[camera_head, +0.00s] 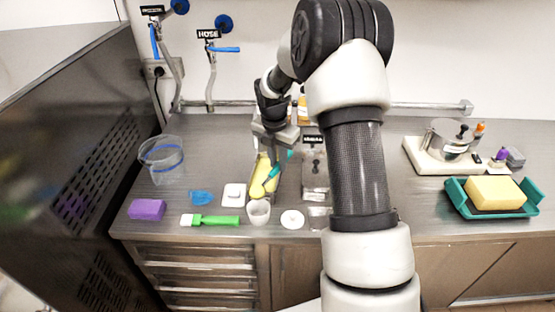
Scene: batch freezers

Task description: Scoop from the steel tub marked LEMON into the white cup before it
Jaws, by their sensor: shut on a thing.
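A steel tub (253,188) with yellow contents (262,176) stands mid-counter; its label is hidden behind my arm and gripper. A white cup (258,212) stands upright directly in front of it, near the counter edge. My gripper (276,153) is above the tub, shut on a teal tool (289,155), which looks like a scoop or spatula. The tool's lower end is down at the yellow contents; I cannot tell whether it carries any.
A second steel tub (314,177) stands to the right, its label unreadable. A white lid (292,219), a green-handled brush (215,220), a white square item (234,194) and a purple sponge (147,209) lie near the front edge. A clear bucket (161,160) stands left, a teal tray (485,207) right.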

